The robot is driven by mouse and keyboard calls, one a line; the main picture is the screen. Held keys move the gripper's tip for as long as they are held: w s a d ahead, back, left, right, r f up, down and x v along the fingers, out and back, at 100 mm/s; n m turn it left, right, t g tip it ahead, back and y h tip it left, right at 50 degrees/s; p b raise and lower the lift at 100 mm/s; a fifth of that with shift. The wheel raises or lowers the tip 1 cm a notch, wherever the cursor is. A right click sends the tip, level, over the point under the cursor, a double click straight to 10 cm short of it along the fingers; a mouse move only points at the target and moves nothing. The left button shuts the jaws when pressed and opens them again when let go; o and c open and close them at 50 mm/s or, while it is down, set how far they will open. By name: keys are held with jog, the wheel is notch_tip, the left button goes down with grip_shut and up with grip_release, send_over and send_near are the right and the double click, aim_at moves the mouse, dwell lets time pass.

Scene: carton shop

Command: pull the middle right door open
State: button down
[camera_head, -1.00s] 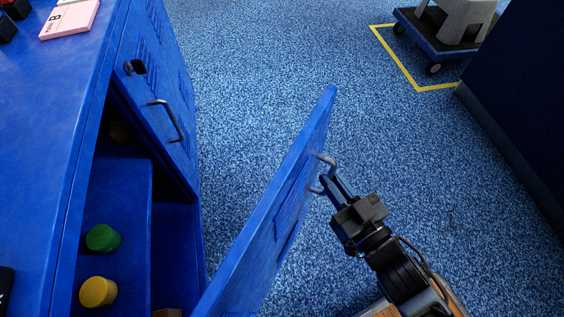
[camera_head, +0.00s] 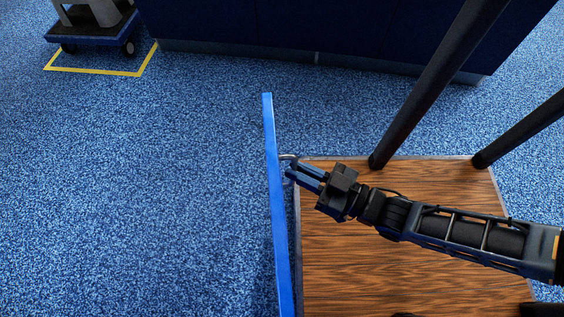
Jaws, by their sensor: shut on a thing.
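The blue door (camera_head: 276,205) shows nearly edge-on as a narrow upright strip in the middle of the head view. Its metal handle (camera_head: 288,157) sticks out from its right face. My gripper (camera_head: 290,169) comes in from the right and is shut on the handle. The cabinet that the door belongs to is out of view, so its opening and hinge side cannot be seen.
A wooden board with a pale edge (camera_head: 400,245) lies right of the door, with dark posts (camera_head: 425,90) rising there. A dark blue panel (camera_head: 330,28) spans the back. A wheeled dolly (camera_head: 95,25) stands far left by yellow floor tape (camera_head: 95,71). Blue floor left of the door is clear.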

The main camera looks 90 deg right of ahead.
jog(key=shift+s, duration=0.35)
jog(key=c, duration=1.2)
grip_release()
jog(key=shift+o, duration=0.2)
jog(key=p+v, duration=0.1)
jog(key=v, duration=0.6)
jog(key=shift+s+a, duration=0.25)
jog(key=shift+s, duration=0.05)
